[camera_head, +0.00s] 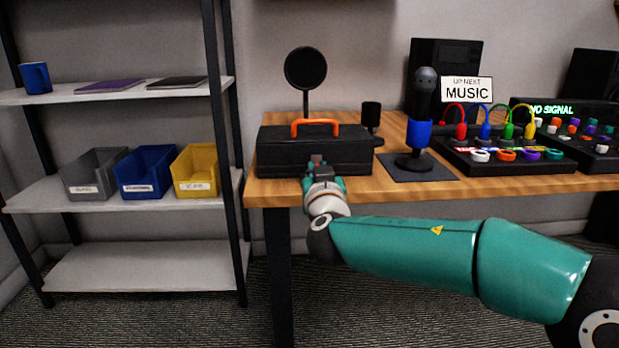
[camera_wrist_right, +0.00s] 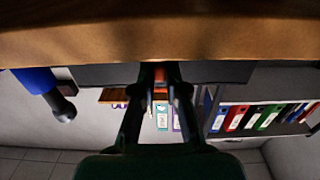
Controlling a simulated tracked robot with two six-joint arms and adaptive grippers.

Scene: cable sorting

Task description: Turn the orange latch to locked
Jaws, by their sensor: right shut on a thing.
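A black case with an orange handle (camera_head: 316,125) stands on the wooden desk, its dark front face (camera_head: 277,165) toward me. My right gripper (camera_head: 316,163) reaches the middle of that front face from the front. In the right wrist view, my right gripper (camera_wrist_right: 160,90) is shut on a small orange piece, the orange latch (camera_wrist_right: 160,74), against the dark case. The fingers hide most of the latch, so I cannot tell its angle. My left gripper is not in view.
On the wooden desk (camera_head: 400,194), a microphone with a blue band (camera_head: 419,133) stands right of the case. Farther right is a panel with coloured cables (camera_head: 505,160). At left, a shelf holds grey, blue (camera_head: 146,172) and yellow bins.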

